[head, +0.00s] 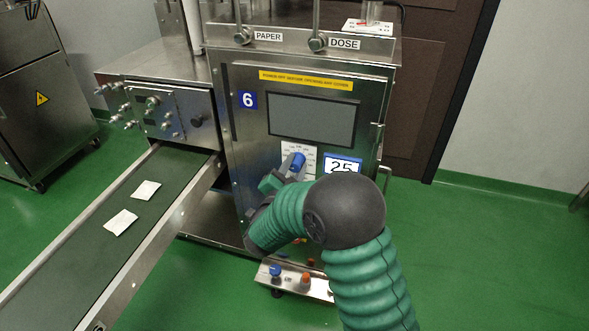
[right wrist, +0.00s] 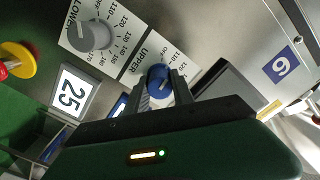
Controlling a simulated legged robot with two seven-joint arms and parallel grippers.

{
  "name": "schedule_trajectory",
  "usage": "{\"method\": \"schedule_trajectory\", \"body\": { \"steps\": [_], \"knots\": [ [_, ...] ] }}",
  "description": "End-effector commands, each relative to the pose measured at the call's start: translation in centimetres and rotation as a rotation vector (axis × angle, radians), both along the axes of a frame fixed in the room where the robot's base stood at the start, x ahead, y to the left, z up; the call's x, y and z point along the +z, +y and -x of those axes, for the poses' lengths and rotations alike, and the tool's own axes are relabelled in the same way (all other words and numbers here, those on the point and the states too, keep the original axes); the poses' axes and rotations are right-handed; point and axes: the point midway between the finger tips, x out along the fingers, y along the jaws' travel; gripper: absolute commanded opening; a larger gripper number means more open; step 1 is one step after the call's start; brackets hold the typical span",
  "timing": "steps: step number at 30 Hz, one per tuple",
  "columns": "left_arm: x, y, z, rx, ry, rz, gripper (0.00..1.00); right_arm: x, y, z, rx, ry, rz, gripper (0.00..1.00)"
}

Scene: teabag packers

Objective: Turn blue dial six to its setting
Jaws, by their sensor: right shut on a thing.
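The blue dial (head: 297,161) sits on a white scale plate on the front of the machine marked 6. In the right wrist view the blue dial (right wrist: 158,79) is next to the word UPPER, and a pale pointer line shows faintly on its face. I cannot tell which number it points to. My right gripper (head: 284,174) is shut on the dial, with one finger on each side of it in the right wrist view (right wrist: 160,88). A sign reading 25 (head: 342,166) is right of the dial, partly hidden by my arm. My left gripper is out of view.
A grey dial (right wrist: 92,35) marked LOWER is beside the blue one. A red and yellow button (right wrist: 18,60) is at the left there. A dark screen (head: 311,119) is above the dial. A conveyor (head: 100,262) with two teabags (head: 146,190) runs out to the left.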

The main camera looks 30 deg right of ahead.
Motion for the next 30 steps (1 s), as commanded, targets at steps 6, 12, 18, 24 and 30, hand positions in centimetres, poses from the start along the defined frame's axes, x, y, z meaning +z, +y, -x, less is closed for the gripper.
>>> {"method": "schedule_trajectory", "body": {
  "steps": [6,12,18,24,30],
  "knots": [
    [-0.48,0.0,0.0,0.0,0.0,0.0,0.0,-0.21,-0.03,0.08,-0.002,-0.047,-0.044,0.0],
    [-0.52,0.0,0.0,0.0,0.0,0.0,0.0,-0.2,-0.04,0.1,-0.002,-0.058,-0.055,0.0],
    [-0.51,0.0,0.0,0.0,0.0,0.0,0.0,-0.23,-0.04,0.11,-0.002,-0.058,-0.056,0.0],
    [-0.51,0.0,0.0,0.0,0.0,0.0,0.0,-0.2,-0.03,0.1,-0.002,-0.058,-0.055,0.46],
    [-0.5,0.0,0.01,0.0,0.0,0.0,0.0,-0.12,-0.02,0.05,-0.002,-0.059,-0.054,0.51]
  ]
}}
